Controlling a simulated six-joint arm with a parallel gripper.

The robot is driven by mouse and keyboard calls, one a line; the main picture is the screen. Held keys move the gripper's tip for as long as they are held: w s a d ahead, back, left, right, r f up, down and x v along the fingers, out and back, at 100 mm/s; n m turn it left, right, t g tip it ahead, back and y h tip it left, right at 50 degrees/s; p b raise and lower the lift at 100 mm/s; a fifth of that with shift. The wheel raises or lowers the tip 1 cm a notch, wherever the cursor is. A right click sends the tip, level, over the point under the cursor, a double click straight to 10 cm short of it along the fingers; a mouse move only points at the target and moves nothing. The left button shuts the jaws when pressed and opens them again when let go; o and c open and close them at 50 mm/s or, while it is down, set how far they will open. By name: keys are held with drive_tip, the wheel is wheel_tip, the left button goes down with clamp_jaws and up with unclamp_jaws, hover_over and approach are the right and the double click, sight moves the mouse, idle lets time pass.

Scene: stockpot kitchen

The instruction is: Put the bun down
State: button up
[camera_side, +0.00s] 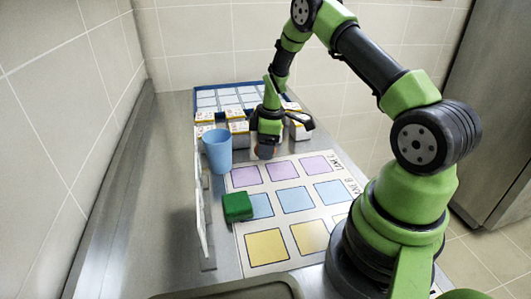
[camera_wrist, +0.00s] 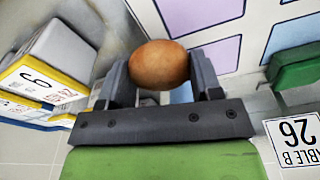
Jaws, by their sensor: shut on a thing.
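The bun (camera_wrist: 159,65) is round, smooth and brown. My gripper (camera_wrist: 160,76) is shut on it, with one finger on each side in the wrist view. In the side view my gripper (camera_side: 266,145) points down just beyond the far edge of the mat (camera_side: 242,235), behind its purple row. Only a small brownish part of the bun (camera_side: 265,153) shows there, under the fingers. I cannot tell whether the bun touches the surface below.
A blue cup (camera_side: 217,150) stands left of my gripper. Several white-and-yellow boxes (camera_side: 239,131) stand close behind it, before a blue-edged tray (camera_side: 197,90). A green block (camera_side: 238,206) sits at the mat's left edge, near an upright white panel (camera_side: 201,205). The mat's coloured squares look mostly bare.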

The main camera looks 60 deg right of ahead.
drive_tip(key=shift+f, duration=1.2)
drive_tip(key=shift+f, duration=0.1)
drive_tip(key=o, duration=0.9)
